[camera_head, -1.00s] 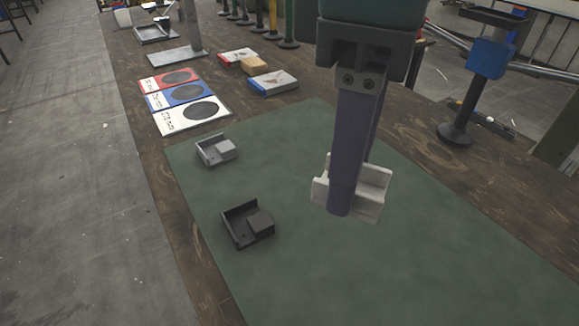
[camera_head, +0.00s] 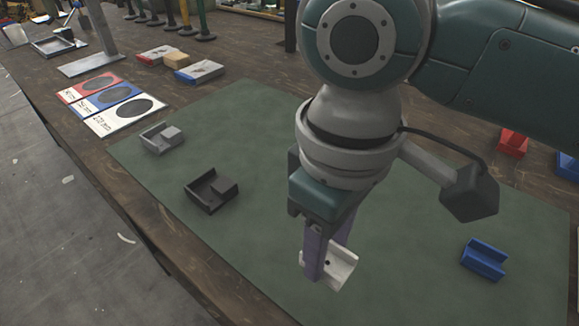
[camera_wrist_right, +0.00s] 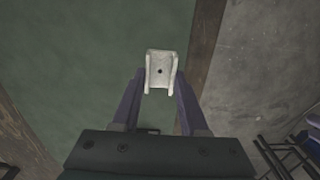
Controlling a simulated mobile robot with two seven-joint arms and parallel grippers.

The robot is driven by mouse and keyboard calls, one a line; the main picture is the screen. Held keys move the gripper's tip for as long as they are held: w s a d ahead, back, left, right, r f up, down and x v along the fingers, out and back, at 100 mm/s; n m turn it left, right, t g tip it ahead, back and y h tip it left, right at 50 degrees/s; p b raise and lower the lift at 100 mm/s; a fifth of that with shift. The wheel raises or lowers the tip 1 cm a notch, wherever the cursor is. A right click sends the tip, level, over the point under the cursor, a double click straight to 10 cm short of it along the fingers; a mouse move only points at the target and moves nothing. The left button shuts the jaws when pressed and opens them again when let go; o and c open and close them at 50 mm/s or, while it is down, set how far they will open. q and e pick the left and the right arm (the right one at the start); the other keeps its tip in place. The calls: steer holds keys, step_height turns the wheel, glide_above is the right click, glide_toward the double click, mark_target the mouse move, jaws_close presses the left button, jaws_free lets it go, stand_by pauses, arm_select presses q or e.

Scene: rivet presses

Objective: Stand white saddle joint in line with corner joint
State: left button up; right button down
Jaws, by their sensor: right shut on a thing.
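The white saddle joint (camera_head: 341,266) is a U-shaped channel piece, partly hidden by a finger in the head view. My right gripper (camera_head: 322,272) is shut on it. In the wrist view the white saddle joint (camera_wrist_right: 160,70) sits between the two fingertips (camera_wrist_right: 160,88), its channel and a dark hole showing. I cannot tell whether it touches the mat. A black corner joint (camera_head: 209,192) and a light grey corner joint (camera_head: 161,139) lie on the green mat, to the left and farther back. My left gripper is not in view.
A blue saddle-shaped piece (camera_head: 484,259) stands on the green mat (camera_head: 250,130) at the right. Red, blue and white cards (camera_head: 126,114) lie beyond the mat. A red block (camera_head: 512,143) is at the far right. The mat's middle is clear.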

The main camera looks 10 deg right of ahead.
mark_target(319, 289)
step_height(319, 289, down, 6)
steer(key=shift+r+b, duration=0.1)
steer(key=shift+b, duration=0.65)
steer(key=shift+f, duration=0.4)
steer(key=shift+c, duration=2.1)
jaws_free()
steer(key=shift+f, duration=0.1)
